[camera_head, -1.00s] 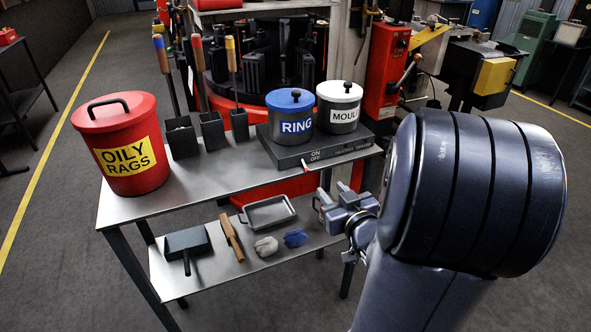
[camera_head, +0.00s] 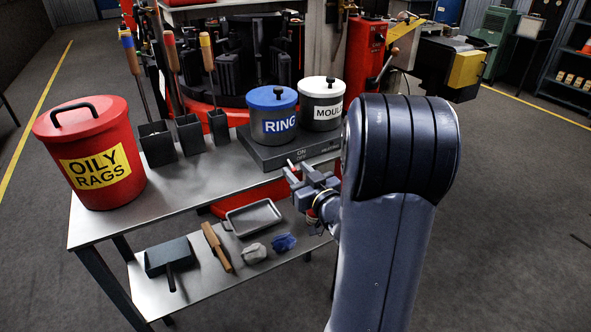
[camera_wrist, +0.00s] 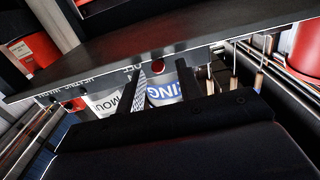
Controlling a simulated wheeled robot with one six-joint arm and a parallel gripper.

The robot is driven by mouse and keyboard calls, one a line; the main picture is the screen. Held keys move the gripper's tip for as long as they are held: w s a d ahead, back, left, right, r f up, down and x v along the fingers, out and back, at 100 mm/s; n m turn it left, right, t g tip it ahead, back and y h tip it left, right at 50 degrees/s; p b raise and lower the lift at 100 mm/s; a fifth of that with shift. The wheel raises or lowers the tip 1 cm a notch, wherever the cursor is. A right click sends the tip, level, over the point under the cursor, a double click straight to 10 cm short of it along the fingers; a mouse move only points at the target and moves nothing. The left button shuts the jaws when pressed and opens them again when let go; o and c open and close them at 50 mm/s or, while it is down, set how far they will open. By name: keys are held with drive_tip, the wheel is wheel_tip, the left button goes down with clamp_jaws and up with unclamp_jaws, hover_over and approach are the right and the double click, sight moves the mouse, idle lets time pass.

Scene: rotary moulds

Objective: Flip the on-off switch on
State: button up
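The on-off switch (camera_head: 290,162) is a small light lever on the front of the dark heater block (camera_head: 262,156), left of the ON/OFF lettering. My gripper partly covers it in the head view, and I cannot tell its position. My gripper (camera_head: 298,176) is at the front edge of the block, close to the switch. In the wrist view its two fingers (camera_wrist: 158,82) are apart with nothing held between them.
On the block stand the blue-lidded RING pot (camera_head: 272,118) and the white-lidded MOULD pot (camera_head: 321,106). A red oily-rags bin (camera_head: 92,150) and tool holders stand to the left.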

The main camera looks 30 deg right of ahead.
drive_tip(key=shift+w, duration=0.7)
drive_tip(key=shift+c, duration=0.5)
clamp_jaws()
